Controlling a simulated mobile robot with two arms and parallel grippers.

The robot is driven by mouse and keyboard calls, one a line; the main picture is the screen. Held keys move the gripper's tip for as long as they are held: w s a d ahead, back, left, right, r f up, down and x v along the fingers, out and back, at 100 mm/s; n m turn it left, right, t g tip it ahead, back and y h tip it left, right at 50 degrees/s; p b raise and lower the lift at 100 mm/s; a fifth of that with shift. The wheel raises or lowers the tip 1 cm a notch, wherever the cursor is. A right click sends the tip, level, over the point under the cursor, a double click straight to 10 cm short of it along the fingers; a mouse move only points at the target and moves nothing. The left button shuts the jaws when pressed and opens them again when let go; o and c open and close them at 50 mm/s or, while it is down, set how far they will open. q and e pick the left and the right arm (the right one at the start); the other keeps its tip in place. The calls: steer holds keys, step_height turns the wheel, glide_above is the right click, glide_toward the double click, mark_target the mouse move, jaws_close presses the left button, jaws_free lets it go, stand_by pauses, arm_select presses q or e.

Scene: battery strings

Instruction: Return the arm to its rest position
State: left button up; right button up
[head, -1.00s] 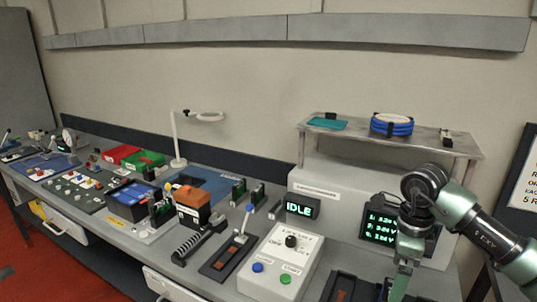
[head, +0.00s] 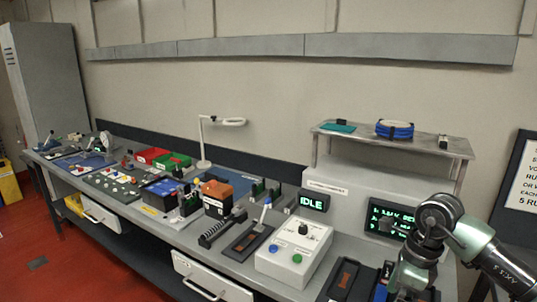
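My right arm (head: 435,222) comes in from the right edge, bent at a dark joint, with its lower link hanging down in front of the bench's right end. My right gripper lies at or below the bottom edge, so its fingers cannot be made out. My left arm and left gripper are not in view.
An open drawer (head: 212,278) juts out in front. Red floor is clear at left.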

steer(key=s+a+r+y, duration=0.15)
steer(key=a+y, duration=0.35)
steer(key=a, duration=0.6)
steer(key=s+a+r+y, duration=0.15)
steer(key=a+y, duration=0.35)
steer(key=a, duration=0.6)
steer(key=a+r+m+t+y, duration=0.5)
steer(key=r+m+t+y, duration=0.2)
steer(key=r+m, duration=0.25)
steer(key=w+d+m+t+h, duration=0.4)
steer(key=d+m+t+h, duration=0.7)
steer(key=m, duration=0.7)
steer(key=s+d+f+m+g+h, duration=0.1)
steer(key=s+d+f+m+h, duration=0.1)
steer(key=d+f+m+h, duration=0.35)
steer(key=s+d+f+m+g+h, duration=0.2)
steer(key=d+f+m+h, duration=0.1)
steer(key=f+m, duration=0.5)
steer(key=s+d+f+m+g, duration=0.1)
steer(key=s+f+m+g, duration=0.2)
steer(key=s+f+g, duration=0.55)
steer(key=s+f+m+g, duration=0.2)
steer(key=s+f+g, duration=0.2)
steer(key=s+f, duration=1.2)
steer(key=f, duration=2)
steer(key=s+d+f+g, duration=0.2)
steer(key=s+d+f, duration=0.1)
steer(key=s+f, duration=1.3)
steer(key=shift+s+d, duration=0.2)
steer(key=shift+s, duration=0.5)
